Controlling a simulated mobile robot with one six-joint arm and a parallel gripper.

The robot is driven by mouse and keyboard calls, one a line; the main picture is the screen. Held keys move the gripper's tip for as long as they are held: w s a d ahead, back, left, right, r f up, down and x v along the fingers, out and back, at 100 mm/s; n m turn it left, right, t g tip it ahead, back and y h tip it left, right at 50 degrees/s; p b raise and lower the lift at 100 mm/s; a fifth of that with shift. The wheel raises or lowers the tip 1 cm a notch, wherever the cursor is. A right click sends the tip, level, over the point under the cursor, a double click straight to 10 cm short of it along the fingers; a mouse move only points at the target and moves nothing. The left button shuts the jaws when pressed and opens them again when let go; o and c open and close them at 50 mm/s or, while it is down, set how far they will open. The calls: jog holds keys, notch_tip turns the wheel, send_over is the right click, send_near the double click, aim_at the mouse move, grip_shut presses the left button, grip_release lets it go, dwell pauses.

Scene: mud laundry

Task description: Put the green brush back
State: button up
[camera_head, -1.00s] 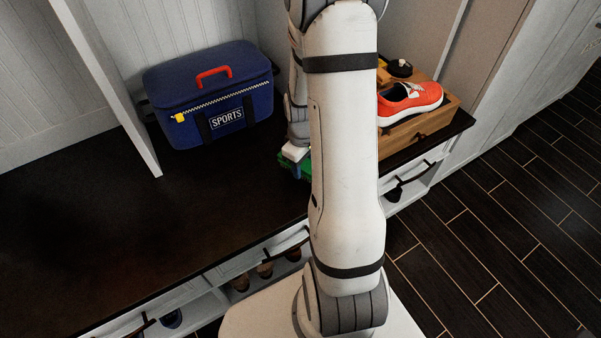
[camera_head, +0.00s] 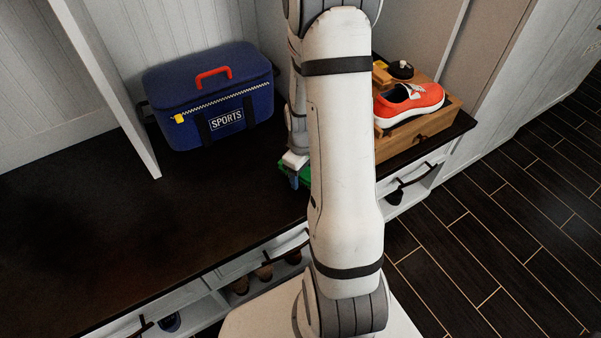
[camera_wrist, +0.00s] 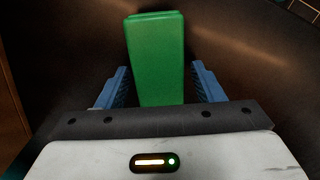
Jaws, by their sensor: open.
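The green brush (camera_wrist: 156,55) lies on the dark bench top. In the wrist view it is a long green block running away from me. My gripper (camera_wrist: 160,82) is open, with one blue finger on each side of the brush's near end and a gap on both sides. In the head view only a bit of the green brush (camera_head: 308,172) shows; my arm hides most of it. My gripper's white and blue end (camera_head: 295,168) is at the brush there, partly hidden behind my arm.
A wooden box (camera_head: 420,138) stands right of my arm, with a red shoe (camera_head: 408,104) and a black round tin (camera_head: 400,70) on top. A blue sports bag (camera_head: 210,95) stands at the back left. The bench top (camera_head: 130,220) is clear at left.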

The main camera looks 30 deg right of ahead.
notch_tip(320, 180, up, 12)
jog(key=p, duration=0.4)
jog(key=s+a+r+m+t, duration=0.1)
jog(key=s+a+r+m, duration=0.4)
jog(key=s+a+r, duration=0.6)
notch_tip(320, 180, up, 3)
jog(key=shift+s+a+t, duration=0.3)
jog(key=shift+s+a, duration=0.1)
jog(key=shift+a, duration=0.8)
notch_tip(320, 180, up, 22)
jog(key=t+p, duration=0.1)
jog(key=p, duration=1.8)
jog(key=shift+f, duration=0.15)
